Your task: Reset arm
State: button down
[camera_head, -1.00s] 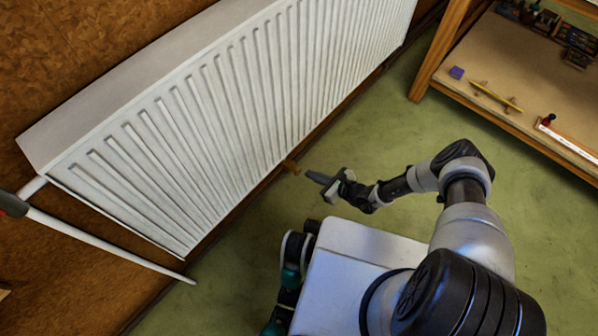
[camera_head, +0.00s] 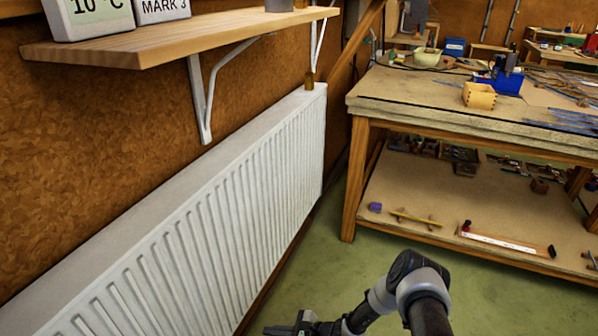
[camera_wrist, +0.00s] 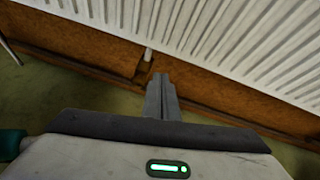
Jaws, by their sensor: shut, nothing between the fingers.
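My gripper (camera_wrist: 162,98) is shut and empty in the wrist view. Its fingers point toward the foot of the white radiator (camera_wrist: 225,35), with a gap of floor and brown skirting showing around them. In the head view my gripper (camera_head: 285,329) is at the bottom edge, partly cut off, to the right of the radiator (camera_head: 215,210). My arm is bent, with its elbow at the lower middle of the head view.
A wooden workbench (camera_head: 450,108) with tools stands at the right, its lower shelf (camera_head: 400,212) holding several items. A wooden wall shelf (camera_head: 180,42) overhangs the radiator. Green floor (camera_head: 335,275) is clear between radiator and bench.

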jog(key=w+d+r+n+g+h, duration=0.15)
jog(key=r+n, duration=0.25)
jog(key=r, duration=0.7)
jog(key=w+d+r+n+g+h, duration=0.1)
jog(key=d+r+n, duration=0.25)
jog(key=r, duration=0.85)
jog(key=w+d+r+n+g+h, duration=0.1)
jog(key=r+n, duration=0.4)
jog(key=r, duration=0.6)
jog(key=s+d+r+n+t+h, duration=0.2)
jog(key=s+d+r+h, duration=0.1)
jog(key=s+d+r, duration=0.45)
jog(key=s+d+r+n+t+h+p, duration=0.1)
jog(key=s+d+r+n+t+h, duration=0.2)
jog(key=s+r, duration=0.7)
jog(key=s+d+r+n+t+h, duration=0.1)
jog(key=s+d+r+n+h, duration=0.1)
jog(key=s+d+r, duration=0.65)
notch_tip(320, 180, up, 27)
jog(key=w+a+p, duration=0.1)
jog(key=p, duration=2.4)
jog(key=shift+w+f+g, duration=0.15)
jog(key=shift+w+g, duration=0.2)
jog(key=shift+a, duration=0.1)
